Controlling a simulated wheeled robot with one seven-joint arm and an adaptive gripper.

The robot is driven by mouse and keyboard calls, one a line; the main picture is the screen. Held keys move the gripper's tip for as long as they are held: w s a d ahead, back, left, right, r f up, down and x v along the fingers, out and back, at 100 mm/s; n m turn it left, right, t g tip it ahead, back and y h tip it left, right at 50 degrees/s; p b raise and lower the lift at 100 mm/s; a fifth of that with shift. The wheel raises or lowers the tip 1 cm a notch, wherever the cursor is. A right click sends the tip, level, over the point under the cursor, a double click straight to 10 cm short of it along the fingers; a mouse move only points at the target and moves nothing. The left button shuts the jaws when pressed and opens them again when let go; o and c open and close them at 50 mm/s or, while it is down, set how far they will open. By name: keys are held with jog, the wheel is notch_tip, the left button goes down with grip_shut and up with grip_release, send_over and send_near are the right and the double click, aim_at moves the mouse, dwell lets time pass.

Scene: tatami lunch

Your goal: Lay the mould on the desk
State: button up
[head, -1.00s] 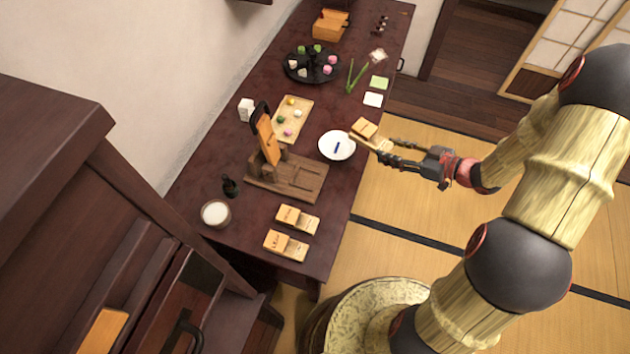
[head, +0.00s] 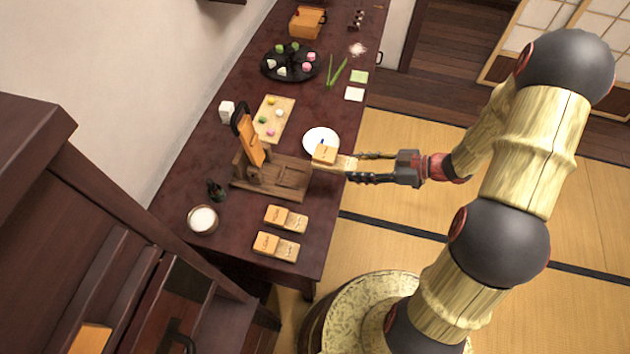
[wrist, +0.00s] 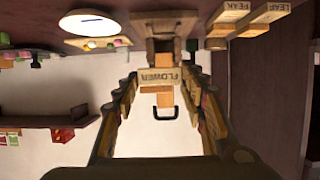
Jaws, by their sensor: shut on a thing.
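My gripper (head: 358,168) is shut on a pale wooden mould (head: 325,153) and holds it over the right edge of the dark red desk (head: 235,235), just below the white plate in the picture. In the wrist view, the mould (wrist: 160,76) reads FLOWER and sits between the fingers (wrist: 160,88). I cannot tell its exact height above the desk. Two similar moulds lie on the desk's near part, one (head: 286,218) behind the other (head: 276,246). In the wrist view they read LEAF (wrist: 264,13) and PEAK (wrist: 231,17).
A wooden stand (head: 283,182) with an upright orange board is left of the held mould. The white plate (head: 320,139) is close behind it. A bowl of white stuff (head: 203,219), a small dark bottle (head: 215,190) and a sweets board (head: 277,104) stand farther left. Bare desk lies around the two moulds.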

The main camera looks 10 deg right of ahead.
aim_at(337, 170)
jog(key=x, duration=0.2)
jog(key=b+x, duration=0.1)
jog(key=x, duration=0.1)
jog(key=b+x, duration=0.1)
jog(key=x, duration=0.2)
jog(key=shift+s+f, duration=0.2)
jog(key=shift+s, duration=0.2)
jog(key=a+f, duration=0.1)
jog(key=w+a+f+b, duration=0.1)
jog(key=f, duration=0.1)
jog(key=a+f+b, duration=0.1)
jog(key=a+f, duration=0.1)
jog(key=shift+w, duration=0.15)
notch_tip(337, 170, down, 3)
jog(key=shift+w+a+f+b, duration=0.1)
jog(key=shift+a+b, duration=0.05)
jog(key=shift+b, duration=0.8)
jog(key=shift+c, duration=0.4)
jog(key=o, duration=1.3)
jog(key=shift+c, duration=0.2)
